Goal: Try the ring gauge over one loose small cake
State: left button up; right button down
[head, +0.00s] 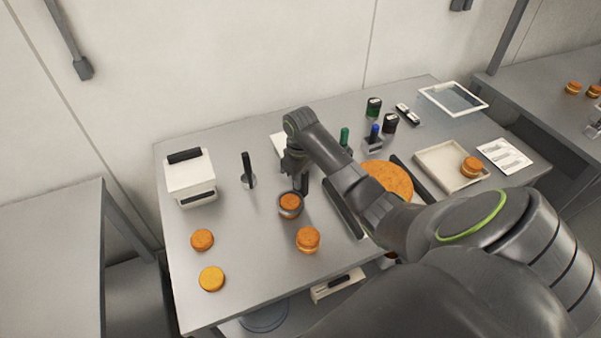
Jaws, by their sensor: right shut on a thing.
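My right gripper (297,184) is shut on the ring gauge, low over the middle of the table. The gauge's dark ring (280,211) shows around a small orange-brown cake (290,201). I cannot tell whether the ring rests at the cake's rim or sits lower around it. Other loose small cakes stand nearby: one (308,237) to the right and front, one (202,240) to the left, and a yellower one (211,279) near the left front edge. Another small cake (471,167) lies in a pale tray (432,158). My left gripper is out of view.
A white box with a black handle (190,179) stands at the back left. A dark upright handle on a base (248,174) is beside it. A large round cake (386,177) lies partly behind my right arm. Jars, a paper sheet (504,156) and a framed pane (453,98) fill the right side.

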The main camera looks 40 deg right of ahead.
jog(key=shift+f+b, duration=0.4)
jog(key=shift+f, duration=1.05)
dwell(0.7)
jog(key=c, duration=0.8)
grip_release()
notch_tip(320, 180, up, 3)
jog(key=p, duration=0.3)
jog(key=shift+r+p, duration=0.85)
jog(key=shift+p, duration=0.1)
jog(key=shift+r, duration=1.15)
